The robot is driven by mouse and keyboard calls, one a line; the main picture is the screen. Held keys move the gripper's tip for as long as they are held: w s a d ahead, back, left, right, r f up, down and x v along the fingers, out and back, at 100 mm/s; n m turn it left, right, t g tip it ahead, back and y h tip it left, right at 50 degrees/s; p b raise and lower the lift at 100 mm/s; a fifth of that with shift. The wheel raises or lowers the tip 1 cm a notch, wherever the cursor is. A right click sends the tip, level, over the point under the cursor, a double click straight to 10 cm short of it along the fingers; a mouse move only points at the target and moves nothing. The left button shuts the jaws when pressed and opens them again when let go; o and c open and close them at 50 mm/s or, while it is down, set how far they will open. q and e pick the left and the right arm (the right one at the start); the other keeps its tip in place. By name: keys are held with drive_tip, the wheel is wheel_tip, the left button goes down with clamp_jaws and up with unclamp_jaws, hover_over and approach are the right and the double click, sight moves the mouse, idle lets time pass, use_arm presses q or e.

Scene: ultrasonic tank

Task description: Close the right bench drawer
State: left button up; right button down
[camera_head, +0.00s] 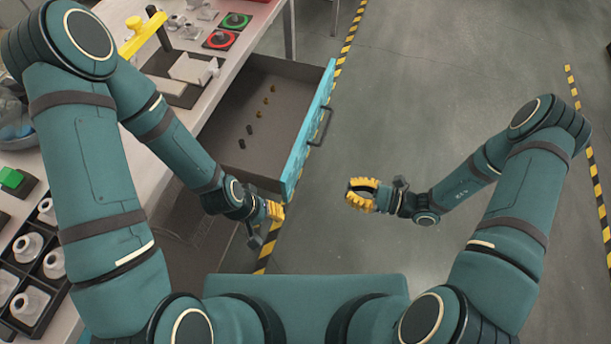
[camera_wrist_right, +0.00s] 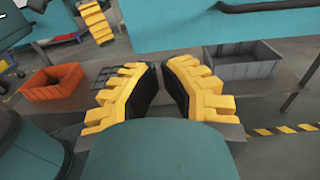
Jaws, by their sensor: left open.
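The right bench drawer (camera_head: 215,130) is pulled well out from the bench. Its teal front (camera_head: 308,130) carries a dark bar handle (camera_head: 321,127); the front (camera_wrist_right: 240,28) and handle (camera_wrist_right: 270,6) also show in the right wrist view. My left gripper (camera_head: 275,212) is open and empty by the front's near end; whether it touches is unclear. Its yellow fingers also show in the right wrist view (camera_wrist_right: 97,22). My right gripper (camera_head: 358,193) is in free space right of the drawer front, apart from the handle. Its fingers (camera_wrist_right: 162,75) are close together with a narrow empty gap.
Several small brass and dark pieces lie in the drawer. The white bench (camera_head: 262,22) holds a yellow-handled tool (camera_head: 140,35), red and green buttons (camera_head: 221,39) and a bottle crate (camera_head: 42,270). Orange (camera_wrist_right: 55,82) and grey (camera_wrist_right: 243,66) bins sit below. Floor to the right is clear.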

sight(296, 174)
use_arm(q)
drive_tip(key=shift+s+f+b, duration=0.25)
drive_tip(key=shift+f+b, duration=0.2)
use_arm(e)
drive_tip(key=x, duration=1.3)
drive_tip(key=shift+w+a+r, duration=0.2)
drive_tip(key=shift+w+a, duration=0.15)
